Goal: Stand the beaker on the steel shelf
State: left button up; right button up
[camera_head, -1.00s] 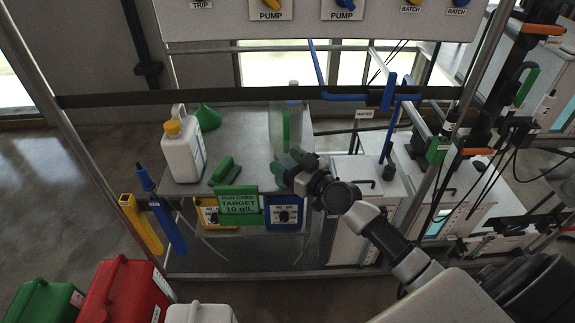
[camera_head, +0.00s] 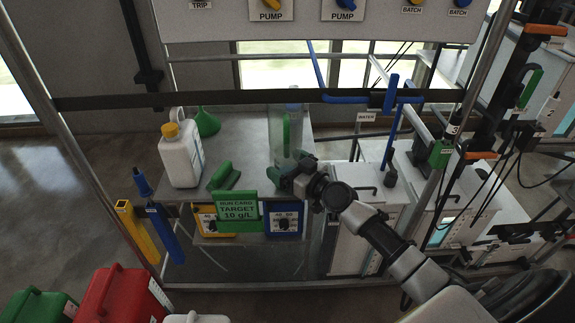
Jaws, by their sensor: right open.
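The steel shelf (camera_head: 240,150) is a grey metal top in the middle of the view. A tall clear vessel, which looks like the beaker (camera_head: 277,130), appears upright over the right part of the shelf, with something green showing through it. My right gripper (camera_head: 287,172) is open at the lower end of this vessel, on its near side. The gripper hides the vessel's base, so I cannot tell whether they touch or whether the base rests on the shelf. My left gripper is out of view.
A white jug (camera_head: 181,160) with a yellow cap, a green funnel (camera_head: 206,122) and a green scoop-like object (camera_head: 223,176) are on the shelf's left part. A green target card (camera_head: 238,212) hangs at its front edge.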

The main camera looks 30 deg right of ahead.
jog(key=shift+r, duration=0.1)
jog(key=b+v, duration=0.2)
jog(key=v, duration=1)
jog(key=shift+b, duration=0.4)
